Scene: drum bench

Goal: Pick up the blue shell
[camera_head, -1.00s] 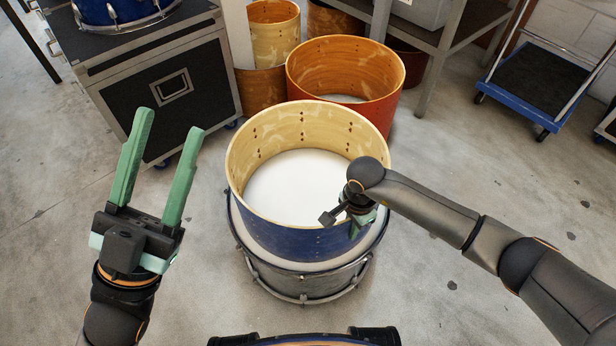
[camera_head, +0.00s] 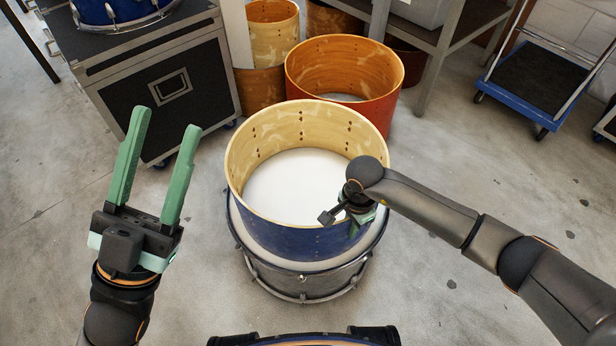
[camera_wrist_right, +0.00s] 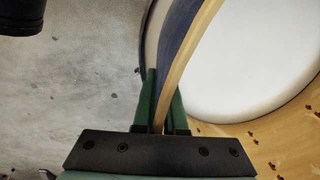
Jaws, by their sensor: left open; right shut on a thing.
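The blue shell (camera_head: 285,240) is an open drum shell, blue outside and pale wood inside. It stands on the white head of a grey drum (camera_head: 305,283) in the middle of the head view. My right gripper (camera_head: 358,222) is at the shell's near right wall, mostly hidden by its own wrist. In the right wrist view, the gripper's green fingers (camera_wrist_right: 164,100) are on either side of the shell's wall (camera_wrist_right: 181,50), shut on it. My left gripper (camera_head: 158,160) is open and empty, to the left of the shell and apart from it.
An orange-red shell (camera_head: 345,70) stands close behind the blue shell. A black case (camera_head: 150,100) is at the back left, with a blue drum (camera_head: 115,12) on top. A blue cart (camera_head: 535,85) is at the right. The floor on both sides is clear.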

